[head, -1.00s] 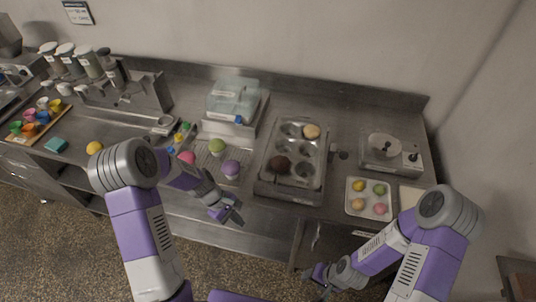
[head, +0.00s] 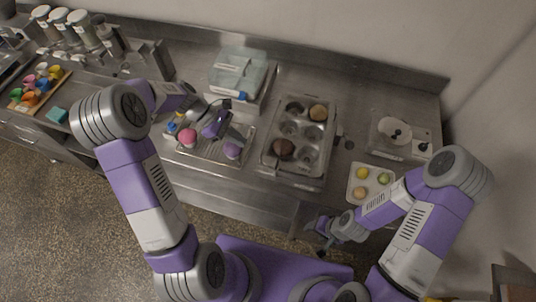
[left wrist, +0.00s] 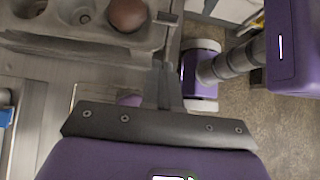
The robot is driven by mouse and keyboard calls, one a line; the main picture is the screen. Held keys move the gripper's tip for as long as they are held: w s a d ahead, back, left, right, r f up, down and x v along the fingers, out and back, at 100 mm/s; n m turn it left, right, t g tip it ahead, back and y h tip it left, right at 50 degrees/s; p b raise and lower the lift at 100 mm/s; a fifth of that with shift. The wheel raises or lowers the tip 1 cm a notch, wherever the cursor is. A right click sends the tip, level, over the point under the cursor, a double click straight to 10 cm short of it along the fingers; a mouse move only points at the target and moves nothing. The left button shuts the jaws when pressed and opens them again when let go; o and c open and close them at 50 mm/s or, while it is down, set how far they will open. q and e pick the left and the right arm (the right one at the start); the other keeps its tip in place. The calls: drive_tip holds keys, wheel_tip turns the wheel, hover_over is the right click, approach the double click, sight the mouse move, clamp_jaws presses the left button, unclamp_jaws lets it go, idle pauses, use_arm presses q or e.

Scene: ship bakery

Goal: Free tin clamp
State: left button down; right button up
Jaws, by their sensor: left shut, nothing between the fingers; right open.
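The muffin tin (head: 302,150) sits in a metal holder at mid-counter, with a dark brown muffin (head: 284,148) and a tan one (head: 318,113) in its cups. A small knob (head: 348,144) at the tin's right side may belong to the clamp; its state is too small to tell. My left gripper (head: 232,131) is shut and empty over the wire rack, left of the tin. In the left wrist view its fingers (left wrist: 165,85) point up beside the tin's edge (left wrist: 60,45). My right gripper (head: 320,230) is open and empty, low in front of the counter.
The wire rack (head: 205,156) holds a pink cupcake (head: 187,136) and a purple one (head: 232,151). A clear-lidded box (head: 238,72) stands behind it. A white tray (head: 355,190) of small cakes and a scale-like device (head: 400,135) are right of the tin.

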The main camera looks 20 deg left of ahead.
sight(277, 164)
use_arm(q)
drive_tip(key=x, duration=0.7)
drive_tip(key=shift+d+f, duration=0.2)
drive_tip(key=shift+d, duration=0.05)
drive_tip(key=d, duration=0.3)
drive_tip(key=shift+d+f+p, duration=0.2)
drive_tip(key=shift+p, duration=0.15)
drive_tip(key=shift+d, duration=0.5)
